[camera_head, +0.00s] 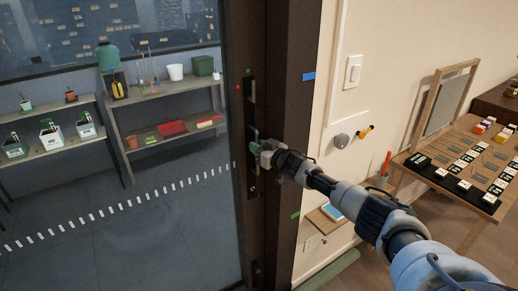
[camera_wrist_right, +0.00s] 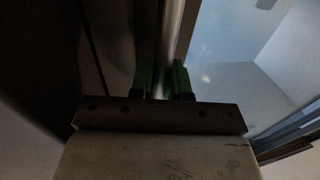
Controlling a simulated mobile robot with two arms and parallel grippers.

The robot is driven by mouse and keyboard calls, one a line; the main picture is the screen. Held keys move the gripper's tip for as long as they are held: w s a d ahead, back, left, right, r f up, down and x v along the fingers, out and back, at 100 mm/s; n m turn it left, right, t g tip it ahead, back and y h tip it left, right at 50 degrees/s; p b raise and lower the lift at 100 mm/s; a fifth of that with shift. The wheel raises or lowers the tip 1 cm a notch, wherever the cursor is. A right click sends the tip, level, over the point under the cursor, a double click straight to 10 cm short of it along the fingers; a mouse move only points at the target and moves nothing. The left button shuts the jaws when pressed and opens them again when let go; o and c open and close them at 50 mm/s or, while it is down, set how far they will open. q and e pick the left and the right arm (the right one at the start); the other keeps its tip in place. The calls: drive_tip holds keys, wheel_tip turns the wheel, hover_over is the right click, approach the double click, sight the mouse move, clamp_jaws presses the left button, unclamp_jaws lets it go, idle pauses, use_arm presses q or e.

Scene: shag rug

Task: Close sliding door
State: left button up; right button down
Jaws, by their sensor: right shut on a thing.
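The sliding door (camera_head: 245,40) has a dark frame and a large glass pane, and its edge stands close to the brown door post (camera_head: 290,75). A metal handle (camera_head: 255,135) is mounted on the door's dark edge. My right gripper (camera_head: 262,152) is at this handle, with its green fingers shut on it. In the right wrist view the handle (camera_wrist_right: 170,40) is a vertical metal bar running between the green fingers (camera_wrist_right: 163,80). My left gripper is not in view.
Behind the glass, shelves (camera_head: 150,97) hold pots and boxes. Right of the post are a light switch (camera_head: 353,71), wall knobs (camera_head: 341,140) and a wooden table (camera_head: 455,180) with small blocks. A small wall shelf (camera_head: 325,220) sits below my right arm.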

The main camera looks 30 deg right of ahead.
drive_tip(key=shift+d+r, duration=0.1)
drive_tip(key=shift+d, duration=0.3)
drive_tip(key=c, duration=1.4)
unclamp_jaws()
drive_tip(key=shift+o, duration=1.2)
drive_tip(key=shift+d, duration=0.15)
drive_tip(key=shift+o, duration=0.3)
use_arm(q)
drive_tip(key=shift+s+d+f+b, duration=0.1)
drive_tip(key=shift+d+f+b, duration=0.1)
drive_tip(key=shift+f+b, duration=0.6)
use_arm(e)
drive_tip(key=s+d, duration=0.2)
drive_tip(key=s, duration=0.8)
drive_tip(key=shift+s, duration=0.2)
